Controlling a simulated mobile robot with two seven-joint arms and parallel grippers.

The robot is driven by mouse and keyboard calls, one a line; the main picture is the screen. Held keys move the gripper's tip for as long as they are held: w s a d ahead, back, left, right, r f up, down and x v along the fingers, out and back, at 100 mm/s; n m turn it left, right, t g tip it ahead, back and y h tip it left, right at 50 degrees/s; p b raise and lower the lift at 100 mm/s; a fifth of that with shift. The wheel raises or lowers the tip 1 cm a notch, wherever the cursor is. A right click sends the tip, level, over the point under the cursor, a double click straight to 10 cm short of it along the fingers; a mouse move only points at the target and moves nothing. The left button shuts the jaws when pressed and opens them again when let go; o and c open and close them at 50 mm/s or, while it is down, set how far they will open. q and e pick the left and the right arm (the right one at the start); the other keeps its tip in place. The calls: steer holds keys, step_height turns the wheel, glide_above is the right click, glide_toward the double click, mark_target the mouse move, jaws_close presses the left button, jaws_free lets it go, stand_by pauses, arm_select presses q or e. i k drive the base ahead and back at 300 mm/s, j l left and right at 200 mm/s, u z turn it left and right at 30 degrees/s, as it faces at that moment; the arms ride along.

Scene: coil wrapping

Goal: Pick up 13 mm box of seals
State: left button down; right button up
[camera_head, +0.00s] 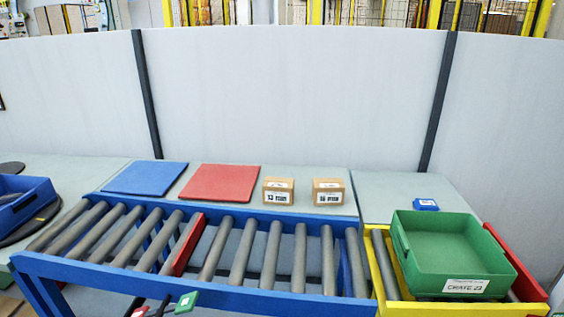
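Two small brown cardboard boxes with white labels stand side by side on the grey table behind the roller conveyor. The left box (278,191) has a label that seems to read 13 mm, though the print is small. The right box (328,191) has a label that seems to read 16 mm. Both stand upright with a gap between them, and nothing touches them. Neither of my grippers is in view.
A blue-framed roller conveyor (200,283) runs along the front. Blue (146,178) and red (219,183) mats lie left of the boxes. A green crate (452,246) sits on the yellow-framed rollers at right. A blue bin (22,200) stands at far left.

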mark_target(276, 190)
steer(key=i+j+z, duration=0.1)
steer(key=z, duration=0.4)
steer(key=j+z, duration=0.25)
steer(key=z, duration=0.25)
steer(key=j+z, duration=0.25)
steer(key=z, duration=0.25)
steer(key=i, duration=0.05)
